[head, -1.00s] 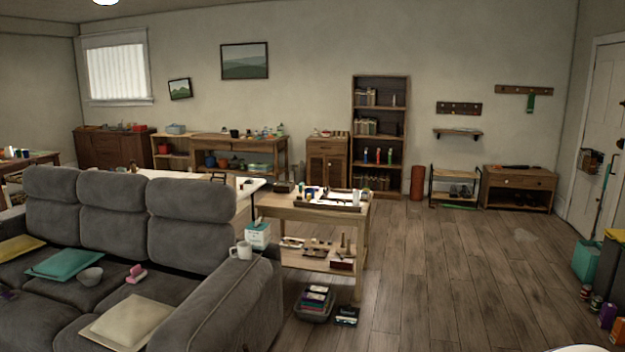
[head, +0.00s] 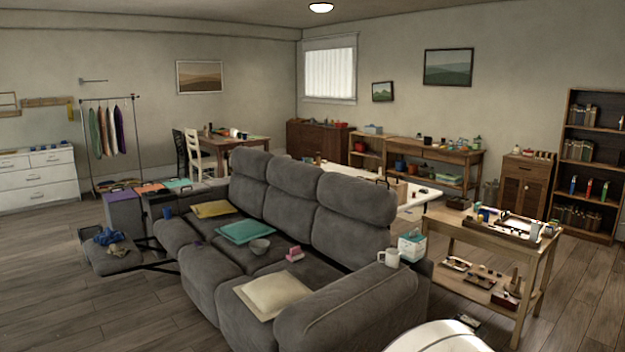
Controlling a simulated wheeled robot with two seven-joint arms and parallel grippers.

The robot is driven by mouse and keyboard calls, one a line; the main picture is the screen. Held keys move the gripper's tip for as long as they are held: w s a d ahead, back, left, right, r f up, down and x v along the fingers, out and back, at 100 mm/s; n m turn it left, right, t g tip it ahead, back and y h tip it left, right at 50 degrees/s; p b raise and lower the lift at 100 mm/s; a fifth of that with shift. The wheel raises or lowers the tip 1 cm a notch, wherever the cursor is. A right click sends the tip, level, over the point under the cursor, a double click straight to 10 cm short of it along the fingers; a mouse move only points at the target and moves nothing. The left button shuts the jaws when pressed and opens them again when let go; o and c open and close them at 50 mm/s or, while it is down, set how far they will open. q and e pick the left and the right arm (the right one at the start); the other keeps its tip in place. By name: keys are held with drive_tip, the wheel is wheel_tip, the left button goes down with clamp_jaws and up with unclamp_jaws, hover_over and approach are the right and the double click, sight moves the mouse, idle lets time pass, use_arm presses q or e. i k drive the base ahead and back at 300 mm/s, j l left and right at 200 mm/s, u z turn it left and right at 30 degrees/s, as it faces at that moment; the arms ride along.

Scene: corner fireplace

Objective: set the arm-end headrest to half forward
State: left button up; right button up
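The grey sofa (head: 340,305) stands in the middle of the head view, its seats facing left and toward me. It has three padded headrests: a far one (head: 250,163), a middle one (head: 292,180) and a near one (head: 357,198). The near headrest is beside the padded arm (head: 365,310) that carries a white mug (head: 389,257). All three look roughly upright and in line; I cannot tell their exact tilt. Neither of my grippers is in view.
A raised footrest (head: 110,262) juts out left. Floor (head: 100,325) is clear at front left.

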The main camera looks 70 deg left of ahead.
sight(370, 202)
drive_tip(key=i+j+u, duration=0.2)
drive_tip(key=i+u, duration=0.2)
drive_tip(key=i, duration=0.4)
drive_tip(key=i+l+u, duration=0.1)
drive_tip(key=i+u, duration=0.3)
drive_tip(key=i, duration=0.4)
drive_tip(key=i+j+u, duration=0.2)
drive_tip(key=i+u, duration=0.2)
drive_tip(key=i, duration=0.25)
drive_tip(key=i+u, duration=0.4)
drive_tip(key=i, duration=0.3)
drive_tip(key=i+l+u, duration=0.25)
drive_tip(key=i+u, duration=0.15)
drive_tip(key=i, duration=0.25)
drive_tip(key=i+j, duration=0.15)
drive_tip(key=i, duration=0.55)
drive_tip(key=i+j, duration=0.1)
drive_tip(key=i, duration=0.6)
